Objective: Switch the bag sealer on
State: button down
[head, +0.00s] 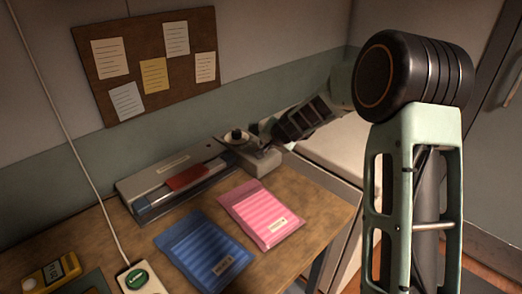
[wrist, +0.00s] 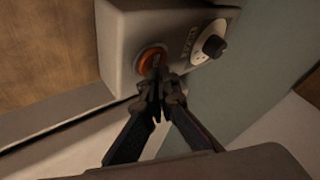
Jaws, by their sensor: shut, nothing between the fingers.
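The bag sealer (head: 150,181) is a long grey machine with a red strip, at the back of the wooden table. Its control box (head: 262,160) is at its right end; in the wrist view the box (wrist: 119,40) carries a round orange switch (wrist: 148,58) and a black knob (wrist: 214,46) on a white dial. My gripper (wrist: 158,78) is shut and empty, its tips at the lower right edge of the orange switch and partly covering it. I cannot tell whether they touch, or whether the switch is lit. In the head view my gripper (head: 258,130) is small beside the box.
A pink bag (head: 262,212) and a blue bag (head: 203,252) lie in front of the sealer. A white box with a green button (head: 137,280) and cord, and a yellow device (head: 50,272), are at lower left. A pinboard (head: 140,103) hangs on the wall behind.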

dwell(0.4)
jog(key=shift+f+b, duration=0.5)
jog(key=shift+b, duration=0.1)
jog(key=shift+r, duration=0.3)
jog(key=shift+r+p, duration=0.15)
jog(key=shift+p, duration=0.15)
jog(key=shift+r+p, duration=2.3)
jog(key=shift+r, duration=0.65)
